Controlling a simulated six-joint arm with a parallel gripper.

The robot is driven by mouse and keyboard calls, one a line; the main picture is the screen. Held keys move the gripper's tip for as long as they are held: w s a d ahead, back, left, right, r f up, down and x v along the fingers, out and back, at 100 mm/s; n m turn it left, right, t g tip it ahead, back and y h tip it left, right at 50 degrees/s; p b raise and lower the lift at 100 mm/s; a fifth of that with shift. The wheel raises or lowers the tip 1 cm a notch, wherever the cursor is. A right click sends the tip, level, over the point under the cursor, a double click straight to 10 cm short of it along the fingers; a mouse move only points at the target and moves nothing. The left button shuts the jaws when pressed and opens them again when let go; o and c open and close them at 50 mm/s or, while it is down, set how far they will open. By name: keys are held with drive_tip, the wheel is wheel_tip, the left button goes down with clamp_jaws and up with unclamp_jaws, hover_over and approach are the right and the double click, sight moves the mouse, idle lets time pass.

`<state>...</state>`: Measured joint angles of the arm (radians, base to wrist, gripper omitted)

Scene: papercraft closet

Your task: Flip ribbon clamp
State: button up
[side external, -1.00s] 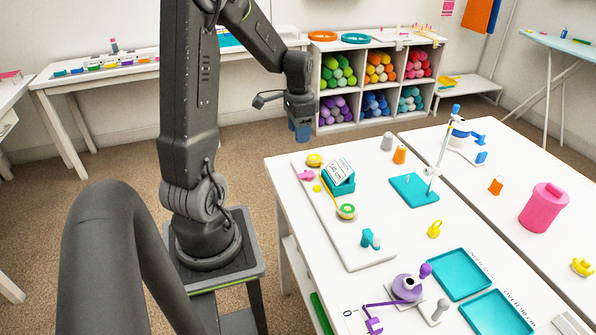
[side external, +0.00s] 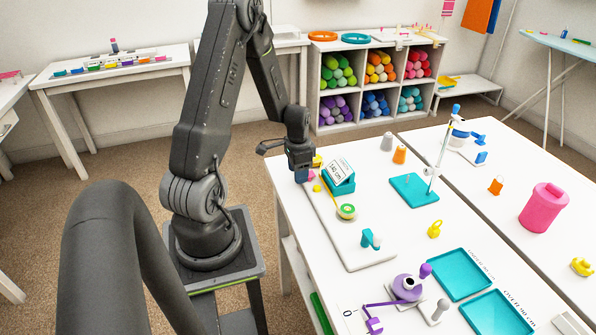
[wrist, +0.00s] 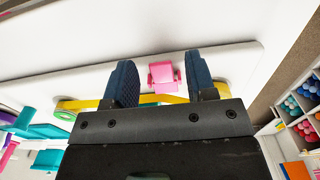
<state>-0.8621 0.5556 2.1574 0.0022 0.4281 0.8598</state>
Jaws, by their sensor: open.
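The small pink clamp (wrist: 163,74) shows between my two blue fingertips in the wrist view. It sits on the white board along a yellow ribbon (wrist: 172,98); in the side view only a bit of the clamp (side external: 311,175) shows beside my gripper. My gripper (side external: 301,174) is open and points down over the board's far-left end. It also shows from behind in the wrist view (wrist: 162,80), one finger on each side of the clamp with a gap. I cannot tell how far the fingertips are above the board.
A yellow roll (side external: 318,160) is close beside my gripper. Bare board lies between the tape roll and the post.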

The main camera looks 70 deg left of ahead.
drive_tip(key=shift+f, duration=0.1)
drive_tip(key=shift+c, duration=0.5)
drive_tip(key=c, duration=0.8)
drive_tip(key=shift+w+g, duration=0.25)
drive_tip(key=shift+g, duration=0.25)
drive_tip(key=shift+w+r+g, duration=0.25)
drive_tip(key=shift+g, duration=0.75)
drive_tip(key=shift+w+r+g, duration=0.2)
drive_tip(key=shift+r+g, duration=0.05)
drive_tip(key=shift+g, duration=0.75)
drive_tip(key=o, duration=0.9)
drive_tip(key=v, duration=1.4)
